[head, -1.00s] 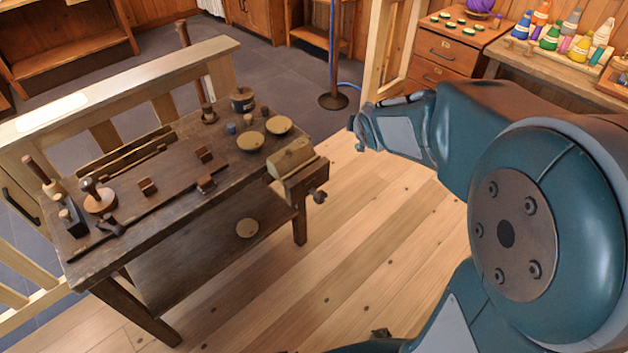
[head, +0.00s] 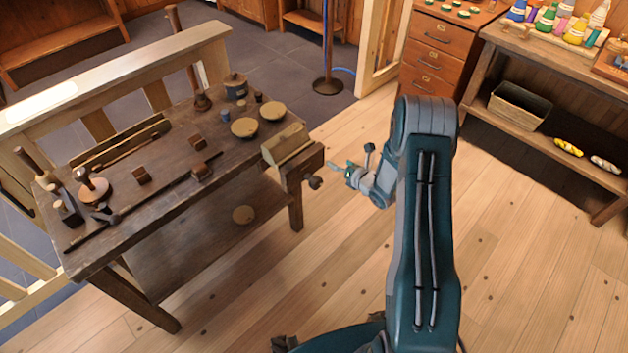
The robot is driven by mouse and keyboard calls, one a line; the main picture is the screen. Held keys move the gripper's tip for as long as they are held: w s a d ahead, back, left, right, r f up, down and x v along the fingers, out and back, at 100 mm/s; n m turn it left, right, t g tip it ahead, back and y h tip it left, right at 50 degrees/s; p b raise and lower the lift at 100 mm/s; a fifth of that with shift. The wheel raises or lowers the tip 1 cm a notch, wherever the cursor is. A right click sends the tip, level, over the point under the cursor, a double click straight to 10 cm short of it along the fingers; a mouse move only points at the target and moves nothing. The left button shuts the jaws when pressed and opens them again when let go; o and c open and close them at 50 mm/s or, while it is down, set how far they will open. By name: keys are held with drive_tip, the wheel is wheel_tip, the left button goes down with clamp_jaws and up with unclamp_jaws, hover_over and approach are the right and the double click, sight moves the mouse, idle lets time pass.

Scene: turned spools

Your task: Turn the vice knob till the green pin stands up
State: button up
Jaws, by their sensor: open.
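The vice (head: 288,146) is a pale wooden block with a dark jaw, fixed at the right end of the dark workbench (head: 230,157). Its dark knob (head: 314,182) sticks out low on the right side of the jaw. My gripper (head: 348,165) is just right of the knob in the picture, pointing left toward the vice, open and with nothing between its fingers. It appears apart from the knob. A tiny green spot shows at the gripper; I cannot tell if it is the green pin.
The wooden floor (head: 315,270) around my arm is clear. A shelf table (head: 540,95) stands at the right.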

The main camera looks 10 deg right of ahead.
sight(319, 184)
drive_tip(key=s+a+f+n+t+y, duration=0.1)
drive_tip(key=s+a+f+n+y, duration=0.15)
drive_tip(key=s+f+n, duration=0.55)
drive_tip(key=w+a+m, duration=0.1)
drive_tip(key=w, duration=0.2)
drive_tip(key=w+a+f, duration=0.1)
drive_tip(key=w+a, duration=0.1)
drive_tip(key=w, duration=0.2)
drive_tip(key=w+a+m, duration=0.1)
drive_tip(key=w+a, duration=0.1)
drive_tip(key=w, duration=0.1)
drive_tip(key=shift+w+f+m+y, duration=0.3)
drive_tip(key=shift+w+f+y, duration=0.05)
drive_tip(key=shift+w, duration=0.05)
drive_tip(key=c, duration=1.1)
